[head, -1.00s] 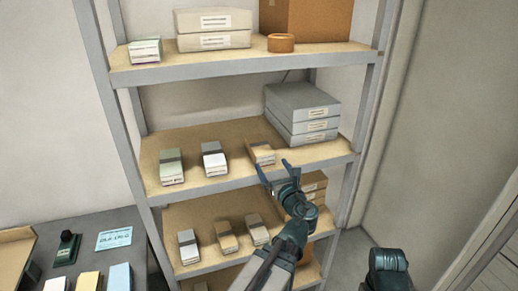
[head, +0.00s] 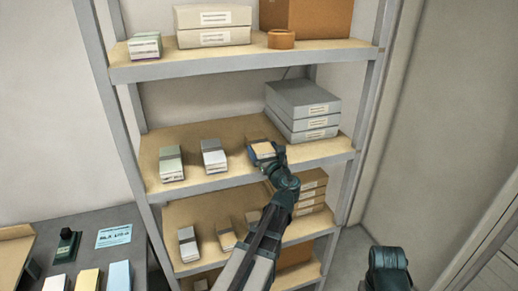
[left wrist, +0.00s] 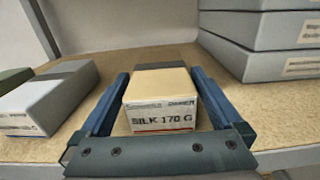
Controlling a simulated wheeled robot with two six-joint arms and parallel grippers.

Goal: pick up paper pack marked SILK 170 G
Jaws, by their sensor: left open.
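The paper pack marked SILK 170 G (left wrist: 160,100) has a tan top, a dark band at its back and a white printed label on its front end. It lies on the middle shelf and also shows in the head view (head: 264,150), partly hidden by the gripper. My left gripper (head: 266,156) is open, with one finger on each side of the pack, as the left wrist view (left wrist: 160,98) shows. A narrow gap shows between each finger and the pack.
On the same shelf (head: 200,139), a white pack (head: 214,157) and a green-topped pack (head: 172,164) lie to the left. Stacked grey boxes (head: 303,108) stand close behind on the right. More packs lie on the shelf below. A desk (head: 95,220) stands at lower left.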

